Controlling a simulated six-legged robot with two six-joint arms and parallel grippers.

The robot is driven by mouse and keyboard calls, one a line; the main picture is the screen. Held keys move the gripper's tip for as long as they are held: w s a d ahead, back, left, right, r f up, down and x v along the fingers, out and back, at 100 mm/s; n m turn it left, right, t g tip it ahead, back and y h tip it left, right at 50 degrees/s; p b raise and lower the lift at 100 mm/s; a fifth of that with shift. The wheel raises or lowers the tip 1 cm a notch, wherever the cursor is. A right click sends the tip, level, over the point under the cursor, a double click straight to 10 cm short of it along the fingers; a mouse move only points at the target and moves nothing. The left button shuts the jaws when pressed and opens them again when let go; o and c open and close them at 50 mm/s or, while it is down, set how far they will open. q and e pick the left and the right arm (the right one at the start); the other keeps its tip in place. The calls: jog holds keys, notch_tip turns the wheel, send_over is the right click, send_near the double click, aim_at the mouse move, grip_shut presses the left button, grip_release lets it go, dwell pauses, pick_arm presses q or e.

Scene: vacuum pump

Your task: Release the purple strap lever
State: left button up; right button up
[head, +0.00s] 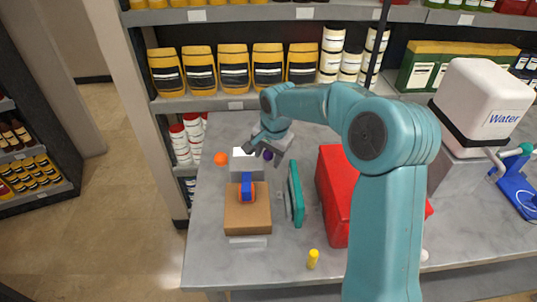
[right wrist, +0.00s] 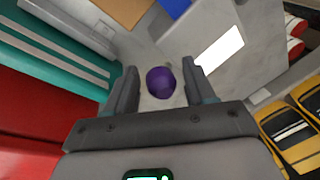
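The purple knob of the strap lever (head: 267,155) shows as a small dark ball beside the grey pump box with a white top (head: 243,160). In the right wrist view the purple knob (right wrist: 161,82) is round and lies between my two finger tips. My right gripper (head: 262,148) is open above the grey table, close to the knob. In the right wrist view its fingers (right wrist: 158,84) stand apart on either side of the knob, with visible gaps. The lever's arm under the knob is mostly hidden. My left gripper is not in view.
A brown block (head: 247,215) with a blue lever (head: 246,186) stands in front of the pump box. A teal part (head: 295,193) and a red box (head: 333,190) are to its right. An orange ball (head: 221,158) sits left. Shelves with yellow bottles (head: 233,68) stand behind.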

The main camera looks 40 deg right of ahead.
jog(key=shift+r, duration=0.15)
jog(key=v, duration=1.6)
jog(key=shift+s+a, duration=0.1)
jog(key=shift+a, duration=0.05)
